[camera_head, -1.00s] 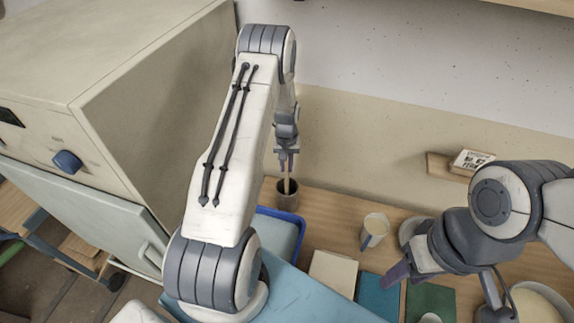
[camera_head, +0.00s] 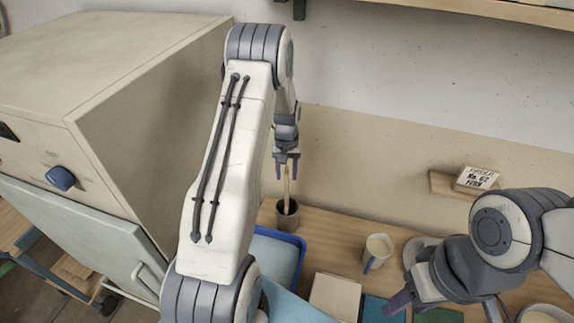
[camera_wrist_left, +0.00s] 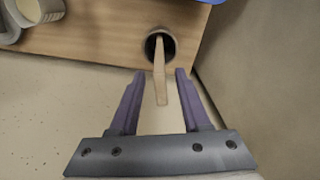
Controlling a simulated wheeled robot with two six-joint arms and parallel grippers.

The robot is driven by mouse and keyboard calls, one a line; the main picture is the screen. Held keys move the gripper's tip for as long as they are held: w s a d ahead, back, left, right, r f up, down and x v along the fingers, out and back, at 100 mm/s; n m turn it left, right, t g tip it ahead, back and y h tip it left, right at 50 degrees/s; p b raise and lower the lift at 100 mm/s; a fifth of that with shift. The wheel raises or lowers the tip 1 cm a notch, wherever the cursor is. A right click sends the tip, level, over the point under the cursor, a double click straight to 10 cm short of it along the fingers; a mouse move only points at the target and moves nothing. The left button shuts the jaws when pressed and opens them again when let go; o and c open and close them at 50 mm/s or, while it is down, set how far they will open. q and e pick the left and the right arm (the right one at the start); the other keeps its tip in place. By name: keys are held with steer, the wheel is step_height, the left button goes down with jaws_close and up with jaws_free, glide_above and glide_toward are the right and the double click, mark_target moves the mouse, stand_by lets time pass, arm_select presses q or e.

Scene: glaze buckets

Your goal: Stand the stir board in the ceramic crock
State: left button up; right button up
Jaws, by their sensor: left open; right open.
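The stir board (camera_head: 286,188) is a thin wooden stick standing in the dark ceramic crock (camera_head: 288,217) near the back left of the wooden table. It leans a little, with its lower end inside the crock. My left gripper (camera_head: 287,172) is above the crock, open, with its fingers apart on both sides of the board's upper part. In the left wrist view the board (camera_wrist_left: 160,80) runs from the crock (camera_wrist_left: 167,45) to between the open fingers, with a gap on each side. My right gripper (camera_head: 398,303) is open at the lower right, away from the crock.
A blue tray (camera_head: 297,243) sits just in front of the crock. A cream mug (camera_head: 377,252) stands to its right, with tiles (camera_head: 335,294) in front. A card on a wooden ledge (camera_head: 443,184) is on the back wall. A large kiln-like cabinet (camera_head: 150,110) is at left.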

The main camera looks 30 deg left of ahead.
arm_select(q)
step_height(320, 180, up, 6)
steer(key=shift+b, duration=0.7)
steer(key=shift+d+r, duration=0.3)
steer(key=s+d+r+m, duration=0.2)
steer(key=s+d+r, duration=0.1)
steer(key=d, duration=0.4)
steer(key=s+d+r+m, duration=0.2)
steer(key=s+d+r, duration=0.15)
steer(key=d, duration=0.45)
steer(key=s+d+r+m, duration=0.3)
steer(key=s+d, duration=0.1)
steer(key=d, duration=0.3)
steer(key=s+d+r+m, duration=0.1)
steer(key=s+d+m, duration=0.2)
steer(key=s, duration=0.6)
steer(key=s+d+r+m+h, duration=0.1)
steer(key=s+d+m, duration=0.2)
steer(key=s, duration=0.7)
steer(key=shift+d, duration=0.6)
step_height(320, 180, down, 3)
steer(key=b, duration=0.3)
